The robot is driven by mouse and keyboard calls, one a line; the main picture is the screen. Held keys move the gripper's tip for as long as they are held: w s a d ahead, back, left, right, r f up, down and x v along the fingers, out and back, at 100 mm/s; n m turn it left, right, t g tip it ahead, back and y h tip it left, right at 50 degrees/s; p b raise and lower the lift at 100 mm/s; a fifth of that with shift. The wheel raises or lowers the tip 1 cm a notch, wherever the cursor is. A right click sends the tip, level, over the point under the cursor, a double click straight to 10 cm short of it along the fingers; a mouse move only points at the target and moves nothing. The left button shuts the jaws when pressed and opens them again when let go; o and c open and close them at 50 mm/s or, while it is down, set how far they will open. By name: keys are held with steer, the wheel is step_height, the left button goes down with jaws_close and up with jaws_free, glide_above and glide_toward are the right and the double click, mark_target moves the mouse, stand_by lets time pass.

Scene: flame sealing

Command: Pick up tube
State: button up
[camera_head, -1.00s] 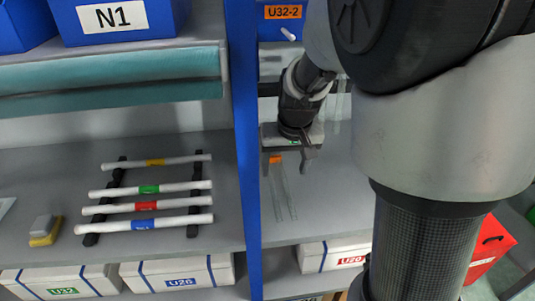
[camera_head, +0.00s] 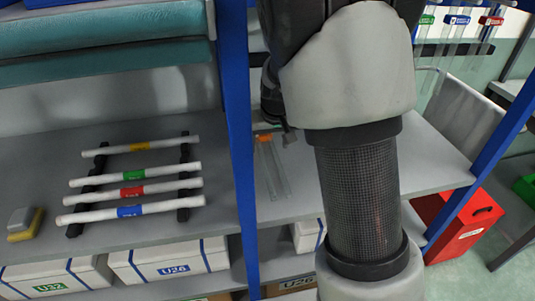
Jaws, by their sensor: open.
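Clear thin tubes (camera_head: 273,170) with an orange label (camera_head: 264,137) at the top are on the grey shelf just right of the blue post. My gripper (camera_head: 284,134) is at their upper end, mostly hidden behind my own arm; one finger shows right of the orange label. I cannot tell whether it touches them. More clear tubes with green, blue and red labels hang at the top right, such as the blue-labelled one (camera_head: 452,40). White tubes with coloured bands, such as the blue-banded one (camera_head: 130,210), lie across a black rack (camera_head: 184,153) on the left shelf.
The blue post (camera_head: 240,150) divides the shelves close to my gripper. A yellow and grey block (camera_head: 24,224) lies at the far left. White boxes (camera_head: 168,260) stand below. A red box (camera_head: 462,228) stands at the right. The right shelf has bare room (camera_head: 425,165).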

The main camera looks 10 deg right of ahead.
mark_target(267, 154)
steer(key=shift+x, duration=1.55)
steer(key=shift+r, duration=0.1)
steer(key=c, duration=1.2)
steer(key=shift+w, duration=0.1)
